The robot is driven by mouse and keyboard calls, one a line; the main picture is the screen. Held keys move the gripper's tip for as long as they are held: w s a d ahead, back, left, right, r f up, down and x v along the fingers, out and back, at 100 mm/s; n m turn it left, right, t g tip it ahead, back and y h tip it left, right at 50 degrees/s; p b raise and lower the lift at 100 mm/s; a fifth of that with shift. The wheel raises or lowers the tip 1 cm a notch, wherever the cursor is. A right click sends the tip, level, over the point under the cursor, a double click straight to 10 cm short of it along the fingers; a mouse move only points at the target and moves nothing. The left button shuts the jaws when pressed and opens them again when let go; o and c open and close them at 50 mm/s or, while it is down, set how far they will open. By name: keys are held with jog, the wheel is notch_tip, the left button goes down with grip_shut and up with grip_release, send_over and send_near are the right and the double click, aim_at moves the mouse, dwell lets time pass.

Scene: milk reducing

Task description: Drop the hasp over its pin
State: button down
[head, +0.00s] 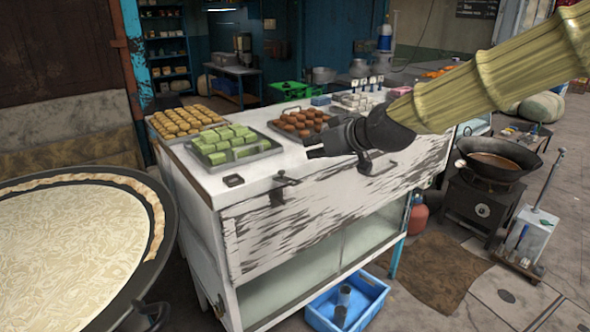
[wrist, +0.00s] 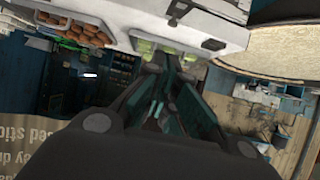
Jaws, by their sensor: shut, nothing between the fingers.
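A dark metal hasp (head: 284,181) sits at the top edge of the white counter's worn front panel, left of my gripper. Its pin is too small to make out, so I cannot tell whether the hasp is over it. My gripper (head: 314,148) is above the counter's front edge, to the right of and higher than the hasp, pointing left. In the wrist view my gripper (wrist: 158,108) is shut and empty. A dark fitting (wrist: 178,9), likely the hasp, shows at the top of that view.
The white counter (head: 222,188) bears a tray of green blocks (head: 238,145), trays of brown sweets and a small black object (head: 234,180). A wide pan (head: 70,250) fills the lower left. A blue crate (head: 368,302) stands below the counter. A wok (head: 495,160) is at right.

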jog(key=shift+w+f, duration=0.1)
jog(key=p, duration=0.3)
send_over(295, 180)
jog(key=w, duration=0.1)
jog(key=f, duration=0.4)
jog(key=shift+a+f, duration=0.25)
jog(key=shift+w+a+f, duration=0.15)
jog(key=shift+w+f, duration=0.05)
jog(key=shift+f, duration=0.05)
jog(key=shift+s+d+f+p, duration=0.1)
jog(key=shift+s+f+p, duration=0.1)
jog(key=shift+f, duration=0.4)
jog(key=shift+s+d+f+p, duration=0.1)
jog(key=shift+f+p, duration=0.15)
jog(key=shift+f, duration=0.4)
jog(key=shift+s+d+f+p, duration=0.1)
jog(key=shift+s+f+p, duration=0.1)
jog(key=shift+f, duration=0.4)
jog(key=shift+f+b, duration=0.2)
jog(key=shift+b, duration=0.25)
jog(key=shift+d+f+b, duration=0.1)
jog(key=shift+b, duration=0.25)
jog(key=shift+t, duration=0.3)
jog(key=shift+s+d+f+y+b, duration=0.15)
jog(key=shift+y+b, duration=0.15)
jog(key=shift+b, duration=0.8)
